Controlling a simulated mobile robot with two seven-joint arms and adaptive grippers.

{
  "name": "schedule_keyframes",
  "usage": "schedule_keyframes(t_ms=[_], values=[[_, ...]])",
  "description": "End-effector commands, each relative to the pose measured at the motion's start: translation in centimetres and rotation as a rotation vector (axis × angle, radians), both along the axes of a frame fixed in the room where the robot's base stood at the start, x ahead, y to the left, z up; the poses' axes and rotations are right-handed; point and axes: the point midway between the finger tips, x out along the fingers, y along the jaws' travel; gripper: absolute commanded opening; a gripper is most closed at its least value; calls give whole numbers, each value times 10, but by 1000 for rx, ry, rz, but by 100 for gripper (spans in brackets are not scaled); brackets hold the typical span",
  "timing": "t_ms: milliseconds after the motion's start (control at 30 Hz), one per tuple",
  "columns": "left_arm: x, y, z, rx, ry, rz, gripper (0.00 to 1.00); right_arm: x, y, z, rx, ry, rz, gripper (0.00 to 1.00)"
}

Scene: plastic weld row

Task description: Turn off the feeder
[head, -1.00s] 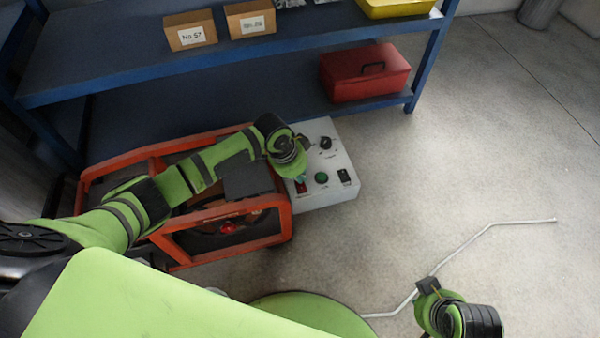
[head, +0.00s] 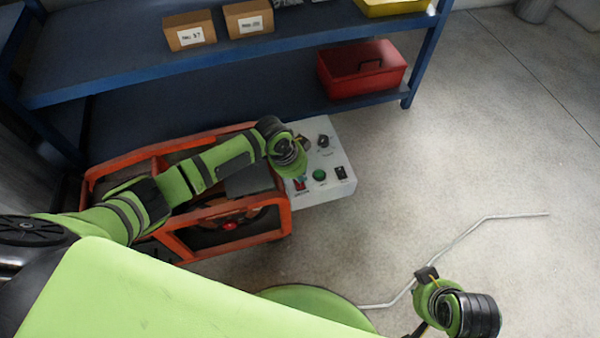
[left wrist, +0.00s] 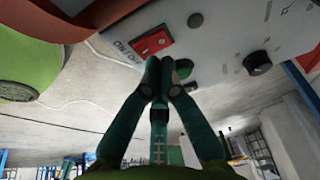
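The feeder's white control box (head: 343,185) stands at the right end of the orange-framed machine (head: 215,246). A red rocker switch (head: 300,184) is at its near left, beside a green button (head: 319,175) and a black switch (head: 341,173). In the left wrist view the red switch (left wrist: 152,42) has an ON/OFF label beside it. My left gripper (left wrist: 165,66) has its fingertips together just below the red switch; I cannot tell if they touch the panel. The head view mostly hides these fingers under the wrist. My right gripper's wrist is at the lower right; its fingers are unclear.
A black knob (head: 323,141) is at the box's far side. Behind stands a blue shelf (head: 200,80) with cardboard boxes (head: 190,32) and a red case (head: 362,70). A bent pale rod or line (head: 450,247) runs along the floor. Floor to the right is open.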

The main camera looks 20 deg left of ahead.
Motion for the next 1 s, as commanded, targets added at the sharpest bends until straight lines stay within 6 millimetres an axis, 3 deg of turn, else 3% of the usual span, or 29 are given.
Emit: schedule_keyframes(t_ms=[33,233,600,800,1000], values=[[0,0,13,0,0,1,0,0,0,14,0,-1,0,0],[-3,0,41,0,1,4,0,0,0,50,0,0,0,0],[-2,29,109,1,-2,5,0,0,0,65,0,0,0,0],[-3,34,124,1,0,4,0,0,0,68,0,0,0,0],[-3,35,125,1,1,4,0,0,0,68,0,0,0,0]])
